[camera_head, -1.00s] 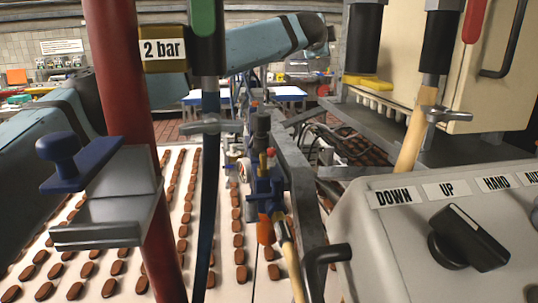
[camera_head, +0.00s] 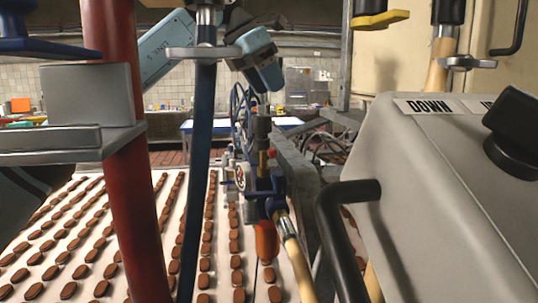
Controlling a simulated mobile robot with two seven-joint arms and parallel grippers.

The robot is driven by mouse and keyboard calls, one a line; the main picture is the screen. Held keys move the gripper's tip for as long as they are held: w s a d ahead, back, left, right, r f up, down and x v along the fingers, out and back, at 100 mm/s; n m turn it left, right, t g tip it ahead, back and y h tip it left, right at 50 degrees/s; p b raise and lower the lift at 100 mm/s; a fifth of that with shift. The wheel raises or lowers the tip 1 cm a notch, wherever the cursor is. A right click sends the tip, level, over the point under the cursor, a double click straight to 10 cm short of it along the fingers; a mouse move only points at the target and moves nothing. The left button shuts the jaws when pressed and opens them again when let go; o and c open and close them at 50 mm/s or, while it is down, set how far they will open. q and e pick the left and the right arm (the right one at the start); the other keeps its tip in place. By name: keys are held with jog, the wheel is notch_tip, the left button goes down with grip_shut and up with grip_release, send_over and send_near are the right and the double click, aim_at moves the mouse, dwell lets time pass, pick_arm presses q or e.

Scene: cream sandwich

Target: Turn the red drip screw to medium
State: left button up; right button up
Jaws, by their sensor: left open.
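The blue valve unit (camera_head: 265,195) stands in the middle of the head view, above the conveyor, with a round gauge at its left side. A small red screw (camera_head: 272,155) shows at its upper part; its setting is too small to read. A larger orange-red bulb (camera_head: 266,240) hangs below the unit. My right gripper is not in view.
A red post (camera_head: 138,200) and blue hose (camera_head: 197,170) stand close in front at left. A grey control box (camera_head: 430,190) with a black handle (camera_head: 335,215) fills the right. The conveyor (camera_head: 55,222) carries rows of brown biscuits. A metal rail runs right of the valve.

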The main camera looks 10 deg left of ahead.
aim_at(271, 149)
pick_arm(q)
jog(key=w+f, duration=0.1)
jog(key=f, duration=0.3)
jog(key=w+f+y, duration=0.1)
jog(key=f, duration=0.4)
jog(key=w+f+n+y, duration=0.1)
jog(key=f, duration=0.3)
jog(key=shift+w+a+f+p, duration=0.1)
jog(key=shift+w+f+p, duration=0.15)
jog(key=shift+p, duration=0.15)
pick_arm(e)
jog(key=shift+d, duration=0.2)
pick_arm(q)
jog(key=shift+c, duration=0.5)
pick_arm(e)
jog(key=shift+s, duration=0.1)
pick_arm(q)
grip_shut()
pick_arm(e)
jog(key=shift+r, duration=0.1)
